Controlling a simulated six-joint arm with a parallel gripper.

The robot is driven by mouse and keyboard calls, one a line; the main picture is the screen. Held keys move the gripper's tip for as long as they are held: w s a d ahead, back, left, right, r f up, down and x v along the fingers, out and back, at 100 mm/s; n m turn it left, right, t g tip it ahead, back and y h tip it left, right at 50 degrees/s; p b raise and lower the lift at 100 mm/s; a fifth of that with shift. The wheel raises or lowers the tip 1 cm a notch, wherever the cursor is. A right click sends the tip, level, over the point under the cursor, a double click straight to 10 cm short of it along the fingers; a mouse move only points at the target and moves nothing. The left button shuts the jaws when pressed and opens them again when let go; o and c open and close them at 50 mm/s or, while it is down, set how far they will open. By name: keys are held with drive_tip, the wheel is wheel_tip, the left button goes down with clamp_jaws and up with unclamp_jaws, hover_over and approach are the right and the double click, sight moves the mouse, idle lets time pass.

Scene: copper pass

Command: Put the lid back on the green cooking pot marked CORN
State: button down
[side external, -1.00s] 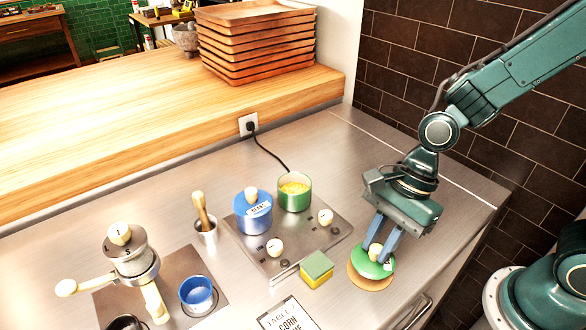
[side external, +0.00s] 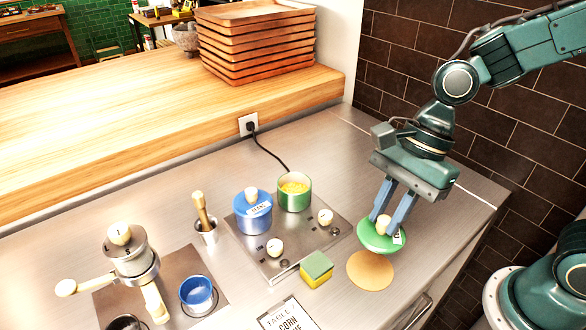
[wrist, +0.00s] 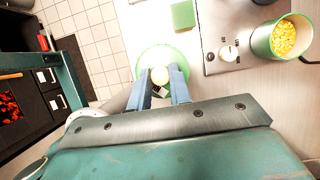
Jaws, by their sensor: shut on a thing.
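My gripper (side external: 383,207) is shut on the pale knob of the green lid (side external: 380,236) and holds it above a round wooden board (side external: 370,270). A small white tag hangs at the lid's edge. In the wrist view the lid (wrist: 150,60) shows between the fingers (wrist: 161,76). The green pot (side external: 294,194) stands uncovered at the back of the hob plate, with yellow corn inside. It also shows in the wrist view (wrist: 260,42) at the upper right. I cannot read a CORN mark on it.
A blue lidded pot (side external: 252,214) stands left of the green pot. A sponge (side external: 316,270) lies at the front of the hob plate (side external: 290,250), which has pale knobs. A pestle cup (side external: 206,231), a grinder (side external: 128,255) and a blue cup (side external: 197,293) stand at left.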

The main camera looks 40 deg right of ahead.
drive_tip(key=shift+w, duration=0.1)
drive_tip(key=w+r+m, duration=0.1)
drive_tip(key=w+r, duration=0.1)
drive_tip(key=w, duration=0.8)
drive_tip(key=w+a+r+m+t, duration=0.1)
drive_tip(key=w+m, duration=0.1)
drive_tip(key=w, duration=0.8)
drive_tip(key=shift+w+r, duration=0.35)
drive_tip(key=shift+a+f, duration=0.1)
drive_tip(key=shift+f, duration=3.05)
drive_tip(key=shift+f, duration=0.2)
drive_tip(key=c, duration=1.2)
unclamp_jaws()
drive_tip(key=shift+o, duration=0.4)
